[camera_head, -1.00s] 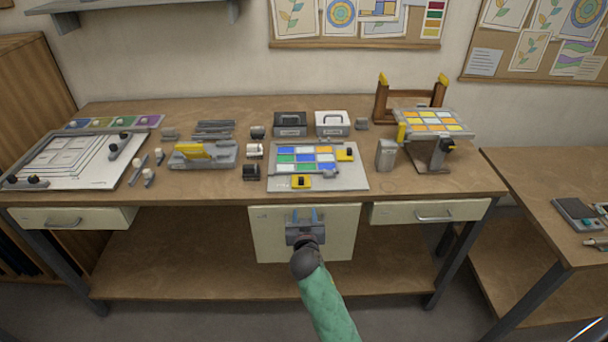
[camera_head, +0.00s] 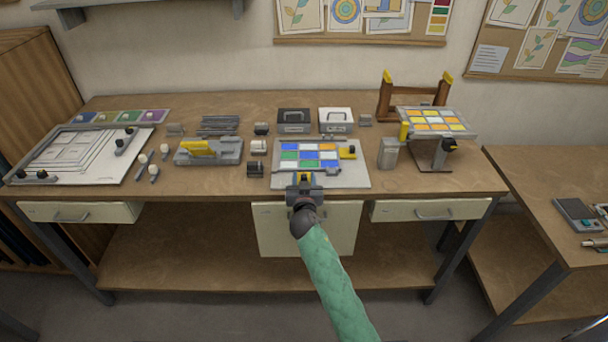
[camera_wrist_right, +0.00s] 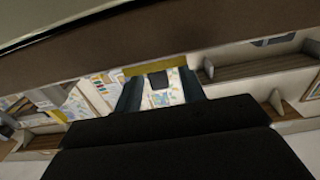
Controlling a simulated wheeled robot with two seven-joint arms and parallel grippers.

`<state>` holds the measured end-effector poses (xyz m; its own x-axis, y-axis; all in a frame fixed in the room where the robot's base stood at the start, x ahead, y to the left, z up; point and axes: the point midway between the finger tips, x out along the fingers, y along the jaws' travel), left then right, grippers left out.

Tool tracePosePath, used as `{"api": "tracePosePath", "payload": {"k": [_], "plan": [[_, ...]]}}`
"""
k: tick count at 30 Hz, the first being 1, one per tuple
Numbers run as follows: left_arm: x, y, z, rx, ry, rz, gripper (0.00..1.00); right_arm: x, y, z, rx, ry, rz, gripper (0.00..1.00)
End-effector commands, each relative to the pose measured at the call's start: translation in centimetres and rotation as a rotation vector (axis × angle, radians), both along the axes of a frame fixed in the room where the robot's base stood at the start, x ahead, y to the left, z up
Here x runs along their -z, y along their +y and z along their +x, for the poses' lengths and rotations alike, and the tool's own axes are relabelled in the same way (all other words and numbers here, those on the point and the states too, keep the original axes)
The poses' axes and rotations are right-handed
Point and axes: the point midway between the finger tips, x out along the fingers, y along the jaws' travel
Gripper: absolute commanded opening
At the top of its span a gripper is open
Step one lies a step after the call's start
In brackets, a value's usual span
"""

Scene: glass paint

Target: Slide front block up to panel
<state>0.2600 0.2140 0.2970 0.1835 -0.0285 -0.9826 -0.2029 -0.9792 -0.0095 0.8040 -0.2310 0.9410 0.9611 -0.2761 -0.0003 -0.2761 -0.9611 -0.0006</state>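The panel (camera_head: 309,157), a grid of blue, green, white and orange glass panes, lies on a light grey board (camera_head: 350,181). The front block (camera_head: 305,177), yellow with a dark part, is at the board's front edge, below the panel in the picture and largely hidden by my right gripper (camera_head: 305,183). In the right wrist view its yellow strip (camera_wrist_right: 150,68) crosses beyond the fingertips, and the dark part lies between the spread fingers (camera_wrist_right: 160,88). My right gripper looks open; contact with the block cannot be told. My left gripper is out of view.
A second yellow block (camera_head: 348,152) sits at the panel's right side. A grey box (camera_head: 388,153) and a stand with orange panes (camera_head: 433,123) are to the right. Small dark and white tools (camera_head: 257,148) and a yellow-topped fixture (camera_head: 207,151) are to the left.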

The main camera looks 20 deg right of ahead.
Motion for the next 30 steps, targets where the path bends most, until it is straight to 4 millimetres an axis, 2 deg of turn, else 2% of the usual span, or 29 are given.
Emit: {"api": "tracePosePath", "payload": {"k": [12, 18, 27, 30], "plan": [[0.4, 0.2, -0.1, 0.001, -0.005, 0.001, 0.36, 0.0, -0.2, 0.6, 0.0, 0.0, -0.001, 0.4], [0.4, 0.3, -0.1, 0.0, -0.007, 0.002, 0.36, 0.0, -0.2, 0.6, 0.0, 0.0, -0.001, 0.01], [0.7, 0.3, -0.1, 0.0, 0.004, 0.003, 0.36, 0.2, -0.3, 1.0, 0.001, -0.001, 0.0, 0.0], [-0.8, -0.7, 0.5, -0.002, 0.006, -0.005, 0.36, 0.3, -0.5, 1.7, 0.001, -0.001, 0.0, 0.0]]}}
